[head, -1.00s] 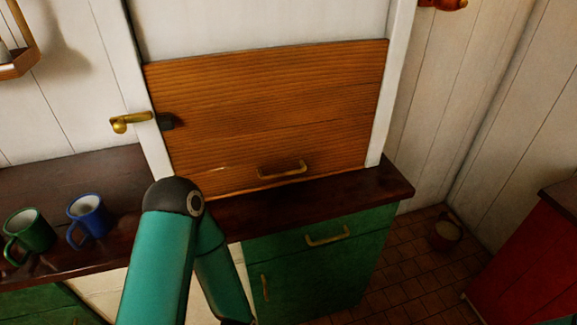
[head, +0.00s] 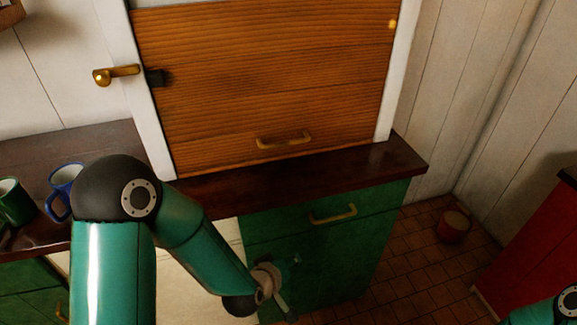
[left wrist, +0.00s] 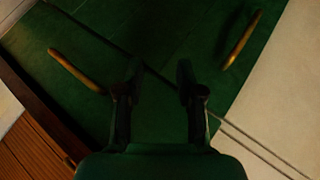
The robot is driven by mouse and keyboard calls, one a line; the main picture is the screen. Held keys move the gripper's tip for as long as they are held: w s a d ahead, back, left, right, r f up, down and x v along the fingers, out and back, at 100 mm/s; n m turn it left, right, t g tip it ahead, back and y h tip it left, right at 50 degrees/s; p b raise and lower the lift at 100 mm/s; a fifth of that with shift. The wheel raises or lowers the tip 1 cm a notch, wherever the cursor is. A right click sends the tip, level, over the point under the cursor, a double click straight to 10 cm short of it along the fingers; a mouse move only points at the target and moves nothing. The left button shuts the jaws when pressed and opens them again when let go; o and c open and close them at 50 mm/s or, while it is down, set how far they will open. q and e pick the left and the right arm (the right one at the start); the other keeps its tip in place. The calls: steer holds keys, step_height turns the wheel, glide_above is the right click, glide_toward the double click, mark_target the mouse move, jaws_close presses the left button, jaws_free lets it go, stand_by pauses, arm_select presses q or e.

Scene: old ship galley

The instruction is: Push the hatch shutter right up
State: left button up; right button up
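The wooden hatch shutter (head: 260,80) is down in its white frame (head: 137,85), its lower edge close to the dark counter. A brass handle (head: 284,139) is fixed near its lower edge. A brass lever (head: 115,74) sits on the left frame post, with a dark block (head: 156,77) beside it. My left arm reaches across the counter's front, its wrist low before the green cabinet. In the left wrist view my left gripper (left wrist: 158,72) has its fingers apart with nothing between them, facing the green cabinet. My right gripper is out of view.
The dark counter (head: 300,175) is bare under the shutter. A blue mug (head: 63,185) and a green mug (head: 12,202) stand at its left. The green cabinet (head: 310,250) has brass handles. A red cabinet (head: 540,240) and a small bucket (head: 453,226) are at right.

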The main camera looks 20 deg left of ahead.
arm_select(q)
steer(key=w+r+n+t+y+b, duration=0.2)
steer(key=w+r+n+t+b, duration=0.3)
steer(key=r, duration=0.4)
steer(key=n+t+y+b, duration=0.4)
steer(key=n+t, duration=0.1)
steer(key=n, duration=0.1)
glide_toward(286, 144)
steer(key=x, duration=0.3)
steer(key=p+x, duration=0.1)
steer(key=x, duration=0.3)
steer(key=p+x, duration=0.1)
steer(key=x, duration=0.2)
steer(key=shift+w+a+f, duration=0.1)
steer(key=shift+w+f, duration=0.1)
steer(key=shift+w, duration=0.15)
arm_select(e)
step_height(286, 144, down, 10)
arm_select(q)
jaws_close()
